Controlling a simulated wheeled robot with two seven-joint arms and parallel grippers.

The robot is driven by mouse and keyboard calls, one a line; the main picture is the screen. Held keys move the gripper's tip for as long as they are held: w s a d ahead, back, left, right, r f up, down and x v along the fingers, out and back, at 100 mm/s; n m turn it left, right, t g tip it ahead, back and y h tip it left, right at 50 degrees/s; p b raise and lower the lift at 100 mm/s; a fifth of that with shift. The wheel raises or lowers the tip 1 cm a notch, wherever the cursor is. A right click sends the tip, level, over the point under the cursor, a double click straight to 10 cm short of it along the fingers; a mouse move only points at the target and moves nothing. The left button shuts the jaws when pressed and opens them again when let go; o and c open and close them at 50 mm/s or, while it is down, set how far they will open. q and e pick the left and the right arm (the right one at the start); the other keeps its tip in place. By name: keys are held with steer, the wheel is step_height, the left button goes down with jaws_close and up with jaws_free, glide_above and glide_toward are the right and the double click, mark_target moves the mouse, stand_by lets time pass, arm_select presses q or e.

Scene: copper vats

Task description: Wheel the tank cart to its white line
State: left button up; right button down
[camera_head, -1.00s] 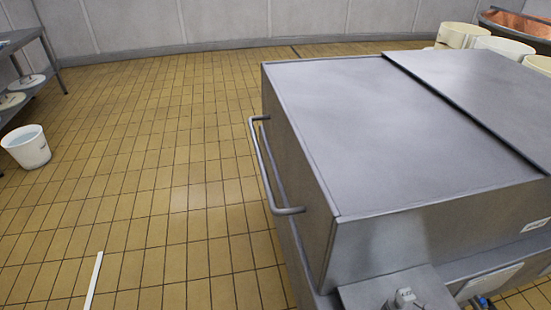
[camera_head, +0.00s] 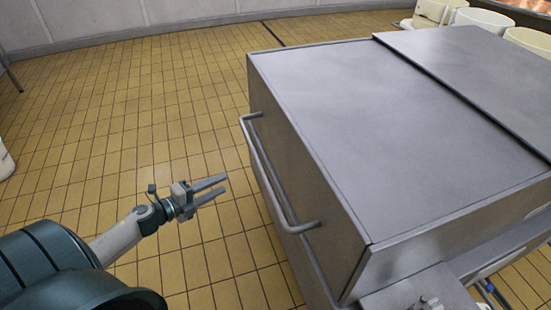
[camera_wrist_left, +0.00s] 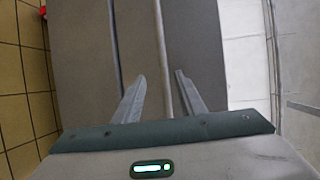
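The tank cart (camera_head: 400,120) is a large grey metal box with a flat lid, filling the right of the head view. A bar handle (camera_head: 272,178) runs along its left side. My left gripper (camera_head: 224,187) is open and empty, left of the handle, with its fingers pointing at it and a gap between. In the left wrist view the handle bar (camera_wrist_left: 160,50) lies in line between the two open fingers (camera_wrist_left: 160,82), beyond or at their tips; the depth is unclear. The white line does not show now. My right gripper is not in view.
Open tan tiled floor (camera_head: 130,120) lies left of and behind the cart. A pale wall (camera_head: 150,18) closes the back. Cream tubs (camera_head: 482,20) stand at the back right, by a copper vat (camera_head: 520,5). A white bucket (camera_head: 4,162) is cut off at the left edge.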

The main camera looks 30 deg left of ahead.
mark_target(260, 165)
arm_select(q)
steer(key=shift+w+d+r, duration=0.15)
steer(key=shift+r, duration=0.1)
steer(key=shift+w, duration=0.1)
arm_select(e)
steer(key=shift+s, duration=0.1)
